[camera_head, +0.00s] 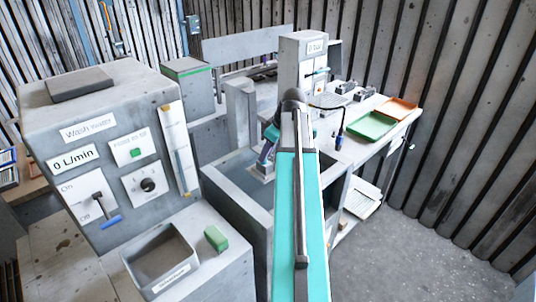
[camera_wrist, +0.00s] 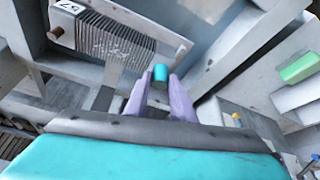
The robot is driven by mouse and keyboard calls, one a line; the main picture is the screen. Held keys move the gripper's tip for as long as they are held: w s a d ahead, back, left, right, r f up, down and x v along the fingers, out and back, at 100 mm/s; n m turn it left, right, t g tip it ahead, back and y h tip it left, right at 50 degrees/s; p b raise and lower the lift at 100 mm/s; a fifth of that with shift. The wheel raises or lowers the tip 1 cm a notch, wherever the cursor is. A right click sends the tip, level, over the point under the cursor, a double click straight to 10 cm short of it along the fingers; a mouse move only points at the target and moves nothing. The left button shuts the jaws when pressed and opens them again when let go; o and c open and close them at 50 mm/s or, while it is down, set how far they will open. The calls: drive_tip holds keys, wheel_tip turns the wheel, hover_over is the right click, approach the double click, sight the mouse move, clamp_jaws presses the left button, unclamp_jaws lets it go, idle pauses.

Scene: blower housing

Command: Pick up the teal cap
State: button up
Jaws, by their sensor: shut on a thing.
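The teal cap (camera_wrist: 161,72) is a small cylinder between the tips of my gripper (camera_wrist: 160,84) in the wrist view. The two pale purple fingers are shut on it, one on each side. In the head view my gripper (camera_head: 264,164) is low over the grey basin (camera_head: 237,203), partly behind my arm.
The wash water cabinet (camera_head: 108,150) stands left of the basin, with an open grey bin (camera_head: 160,258) and a green block (camera_head: 216,238) in front. A green tray (camera_head: 371,125) and an orange tray (camera_head: 397,109) lie on the right bench. Floor at right is clear.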

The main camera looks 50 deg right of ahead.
drive_tip(key=shift+r, duration=0.15)
drive_tip(key=shift+r+b, duration=0.75)
drive_tip(key=shift+r, duration=0.8)
drive_tip(key=s+d+b, duration=0.2)
drive_tip(key=s+d, duration=0.2)
drive_tip(key=s, duration=0.3)
drive_tip(key=s+d+r+b, duration=0.1)
drive_tip(key=s+d, duration=0.3)
drive_tip(key=s, duration=0.3)
drive_tip(key=shift+r+b, duration=0.3)
drive_tip(key=shift+b, duration=0.1)
drive_tip(key=shift+w+a, duration=0.1)
